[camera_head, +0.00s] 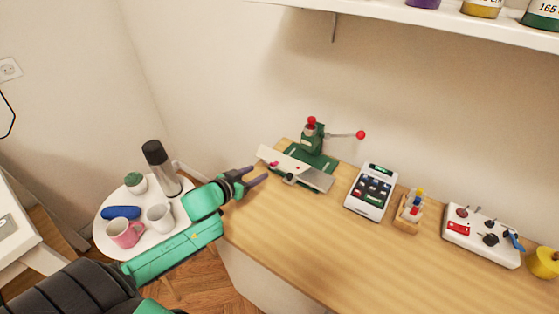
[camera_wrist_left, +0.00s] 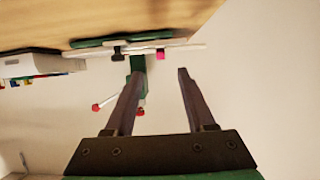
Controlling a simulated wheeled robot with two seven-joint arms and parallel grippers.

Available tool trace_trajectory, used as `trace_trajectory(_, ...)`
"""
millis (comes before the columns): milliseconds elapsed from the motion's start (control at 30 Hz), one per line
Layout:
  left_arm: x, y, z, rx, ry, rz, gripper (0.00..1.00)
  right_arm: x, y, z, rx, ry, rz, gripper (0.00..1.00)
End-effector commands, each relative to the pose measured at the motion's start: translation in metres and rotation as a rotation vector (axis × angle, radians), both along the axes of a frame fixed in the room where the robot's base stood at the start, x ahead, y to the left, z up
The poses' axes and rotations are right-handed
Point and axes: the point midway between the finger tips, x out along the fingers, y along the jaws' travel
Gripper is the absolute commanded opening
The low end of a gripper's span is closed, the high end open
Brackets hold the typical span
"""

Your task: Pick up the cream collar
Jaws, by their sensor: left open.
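The cream collar (camera_head: 270,155) appears as a pale flat strip lying across the green hand press (camera_head: 311,138) at the back left of the wooden table. A small pink piece and a dark knob sit at its front edge. In the left wrist view the pale strip (camera_wrist_left: 188,47) is seen edge-on beyond my fingers, with the pink piece (camera_wrist_left: 160,54) near it. My left gripper (camera_head: 259,175) is open and empty, in front and left of the collar, apart from it. Its fingers (camera_wrist_left: 160,72) point toward the press. My right gripper is not in view.
The press has a red-tipped lever (camera_head: 360,134). A white keypad device (camera_head: 352,204), a small wooden rack (camera_head: 404,222) and a control box (camera_head: 475,250) stand to the right. A round white table (camera_head: 103,240) with mugs and a flask (camera_head: 162,168) is left. The table front is clear.

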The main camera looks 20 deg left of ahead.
Motion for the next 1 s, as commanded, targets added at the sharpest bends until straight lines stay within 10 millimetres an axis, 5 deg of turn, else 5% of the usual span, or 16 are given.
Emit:
trace_trajectory(500, 0.07, -0.009, -0.03, -0.001, -0.001, 0.0, 0.55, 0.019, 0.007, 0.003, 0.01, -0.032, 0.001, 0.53)
trace_trajectory(767, 0.075, -0.01, -0.033, 0.0, 0.0, -0.001, 0.55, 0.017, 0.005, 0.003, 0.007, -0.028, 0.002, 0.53)
trace_trajectory(900, 0.075, -0.01, -0.033, 0.0, 0.0, -0.001, 0.05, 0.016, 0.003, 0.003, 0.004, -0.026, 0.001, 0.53)
trace_trajectory(1000, 0.075, -0.01, -0.033, 0.0, 0.0, -0.001, 0.0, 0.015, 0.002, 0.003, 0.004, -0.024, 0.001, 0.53)
